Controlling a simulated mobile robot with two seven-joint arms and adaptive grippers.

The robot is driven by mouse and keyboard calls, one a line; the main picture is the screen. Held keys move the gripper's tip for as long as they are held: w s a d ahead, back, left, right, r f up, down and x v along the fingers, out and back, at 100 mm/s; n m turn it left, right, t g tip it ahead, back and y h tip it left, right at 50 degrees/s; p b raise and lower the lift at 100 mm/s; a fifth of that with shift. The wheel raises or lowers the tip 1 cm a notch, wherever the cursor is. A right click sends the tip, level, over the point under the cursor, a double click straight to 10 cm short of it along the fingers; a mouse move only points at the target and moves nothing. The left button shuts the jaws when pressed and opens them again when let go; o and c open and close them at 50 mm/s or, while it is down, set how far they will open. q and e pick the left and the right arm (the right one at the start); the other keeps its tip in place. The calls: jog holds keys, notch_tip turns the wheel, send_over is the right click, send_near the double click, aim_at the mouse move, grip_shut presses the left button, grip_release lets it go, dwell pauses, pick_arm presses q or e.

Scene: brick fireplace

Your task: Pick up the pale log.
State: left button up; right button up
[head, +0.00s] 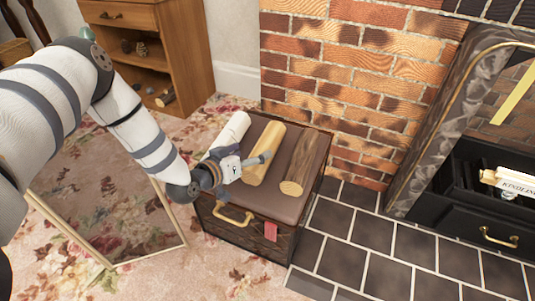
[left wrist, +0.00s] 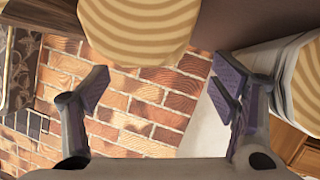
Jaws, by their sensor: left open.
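Three logs lie side by side on the brown top of a chest (head: 262,205). The middle one is a pale yellow log (head: 265,145); its ringed end shows in the left wrist view (left wrist: 138,30). A white-barked log (head: 232,130) lies left of it and shows at right in the left wrist view (left wrist: 290,60). A brown log (head: 304,162) lies on the right. My left gripper (head: 246,160) is open and empty at the near end of the pale yellow log. In the left wrist view its fingers (left wrist: 162,78) are spread, with that log's end just above the gap. My right gripper is out of view.
A brick wall (head: 335,70) stands behind the chest. The fireplace (head: 440,120) and a black drawer unit (head: 490,210) are at right. A wooden shelf (head: 175,45) stands at back left; a framed mirror (head: 110,215) is left of the chest. Dark tiles (head: 390,255) lie at right front.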

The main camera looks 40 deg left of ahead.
aim_at(257, 149)
pick_arm(q)
jog(key=b+x, duration=0.1)
jog(key=x, duration=0.3)
jog(key=shift+w+f+b, duration=0.2)
jog(key=shift+w+b, duration=0.05)
jog(key=shift+b, duration=0.05)
jog(key=shift+r, duration=0.1)
jog(key=c, duration=1.7)
